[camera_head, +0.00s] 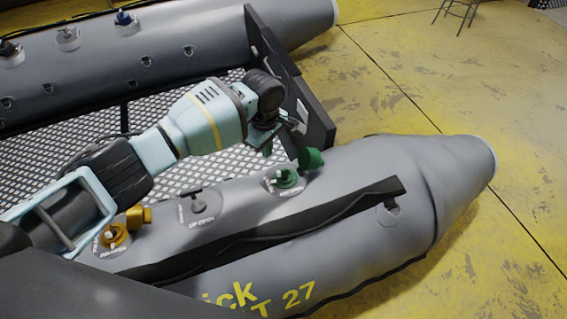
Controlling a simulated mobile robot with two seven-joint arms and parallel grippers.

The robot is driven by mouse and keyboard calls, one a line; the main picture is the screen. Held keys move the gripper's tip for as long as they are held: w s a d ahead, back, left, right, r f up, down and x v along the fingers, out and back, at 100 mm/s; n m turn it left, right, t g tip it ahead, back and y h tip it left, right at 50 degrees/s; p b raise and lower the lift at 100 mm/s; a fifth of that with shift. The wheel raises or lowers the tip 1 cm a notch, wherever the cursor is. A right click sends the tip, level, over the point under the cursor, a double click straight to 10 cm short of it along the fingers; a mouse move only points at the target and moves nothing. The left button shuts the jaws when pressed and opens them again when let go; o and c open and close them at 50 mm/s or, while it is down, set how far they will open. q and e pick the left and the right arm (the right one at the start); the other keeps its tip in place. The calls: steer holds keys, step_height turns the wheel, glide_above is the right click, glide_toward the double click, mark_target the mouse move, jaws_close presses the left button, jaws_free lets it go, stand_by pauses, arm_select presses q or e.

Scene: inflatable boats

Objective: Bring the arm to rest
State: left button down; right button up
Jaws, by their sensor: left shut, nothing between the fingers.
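My left arm (205,122) comes in from the left, pale blue with a yellow band and dark joints. It reaches over the near grey tube of the inflatable boat (420,190). My left gripper (270,146) points down beside the boat's dark transom board (290,85). It is shut and empty, and its fingers are small and partly hidden by the wrist. A green valve (287,179) with a green cap (311,158) beside it sits on the near tube, just below and right of the gripper, apart from it. My right gripper is not in view.
The far tube (190,50) carries several fittings. A stool (458,12) stands far back. The yellow floor (400,70) at right is clear.

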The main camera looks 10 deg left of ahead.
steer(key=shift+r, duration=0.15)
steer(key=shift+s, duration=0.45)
